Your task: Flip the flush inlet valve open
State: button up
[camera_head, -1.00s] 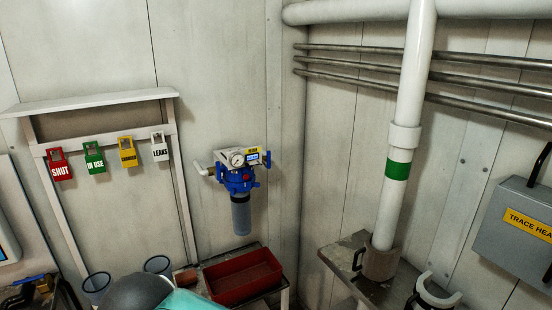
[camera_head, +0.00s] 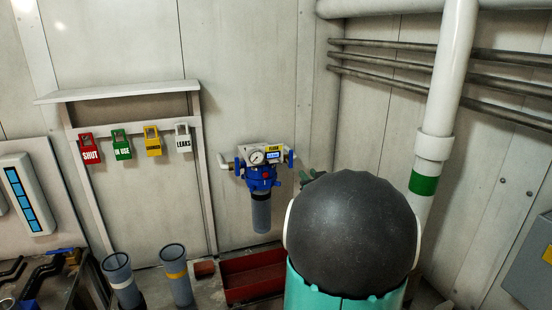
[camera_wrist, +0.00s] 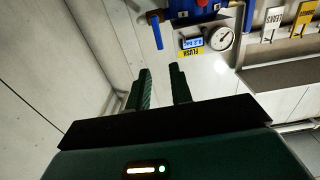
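The blue flush filter unit (camera_head: 262,178) hangs on the wall with a round gauge, a small display and a yellow FLUSH label; it appears upside down in the wrist view (camera_wrist: 190,8). Blue lever handles hang at both sides: one at its right (camera_head: 291,158), which is the left lever in the wrist view (camera_wrist: 156,32), and one at its left (camera_head: 237,166), at right in the wrist view (camera_wrist: 248,17). No label tells me which is the inlet. My gripper (camera_wrist: 160,76) is open and empty, apart from the levers. In the head view its fingers (camera_head: 312,177) show right of the unit.
A shelf frame (camera_head: 120,90) with hanging tags stands left of the unit. A red tray (camera_head: 250,278) and grey cups (camera_head: 176,275) are below. A white vertical pipe (camera_head: 450,70) and steel wall pipes (camera_head: 400,70) are at right. My arm hides the lower middle.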

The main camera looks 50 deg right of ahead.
aim_at(292, 155)
jog(key=x, duration=1.3)
jog(key=shift+w+d+r, duration=0.15)
jog(key=shift+d, duration=0.1)
grip_shut()
